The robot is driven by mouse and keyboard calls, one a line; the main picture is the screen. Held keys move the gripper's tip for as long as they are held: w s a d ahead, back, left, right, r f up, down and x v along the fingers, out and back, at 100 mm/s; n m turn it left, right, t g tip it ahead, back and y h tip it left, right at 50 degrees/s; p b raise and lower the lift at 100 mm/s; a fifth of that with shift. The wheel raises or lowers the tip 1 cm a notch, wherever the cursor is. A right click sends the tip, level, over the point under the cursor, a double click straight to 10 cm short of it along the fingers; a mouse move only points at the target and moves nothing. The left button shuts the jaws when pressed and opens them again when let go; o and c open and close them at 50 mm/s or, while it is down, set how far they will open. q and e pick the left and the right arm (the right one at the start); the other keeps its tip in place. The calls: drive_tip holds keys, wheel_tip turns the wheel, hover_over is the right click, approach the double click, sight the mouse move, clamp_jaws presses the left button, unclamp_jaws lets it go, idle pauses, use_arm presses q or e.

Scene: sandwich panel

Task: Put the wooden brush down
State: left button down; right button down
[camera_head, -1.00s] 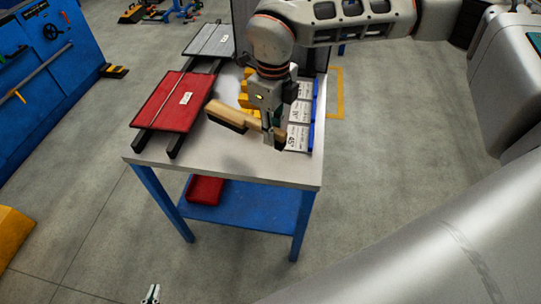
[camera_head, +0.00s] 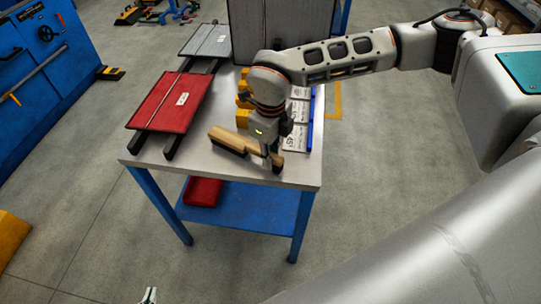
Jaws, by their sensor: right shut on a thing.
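The wooden brush (camera_head: 230,137), with a pale wooden back and dark bristles along its lower side, is at the front of the table (camera_head: 222,173). My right gripper (camera_head: 271,160) points down and is shut on the brush near its right end. The brush is very low over the tabletop; I cannot tell whether its bristles touch it. Only the tips of my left gripper (camera_head: 149,295) show at the bottom edge, far from the brush, and whether they are apart is unclear.
A red panel (camera_head: 168,101) and a grey panel (camera_head: 207,40) lie on dark rails at the left of the table. Yellow blocks (camera_head: 242,117) and white labelled packs (camera_head: 296,138) in a blue-edged holder stand behind my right gripper. A red bin (camera_head: 203,192) is on the lower shelf.

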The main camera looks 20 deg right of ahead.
drive_tip(key=shift+f, duration=0.1)
drive_tip(key=c, duration=2)
unclamp_jaws()
drive_tip(key=shift+o, duration=0.2)
wheel_tip(320, 180, up, 12)
drive_tip(key=p, duration=0.1)
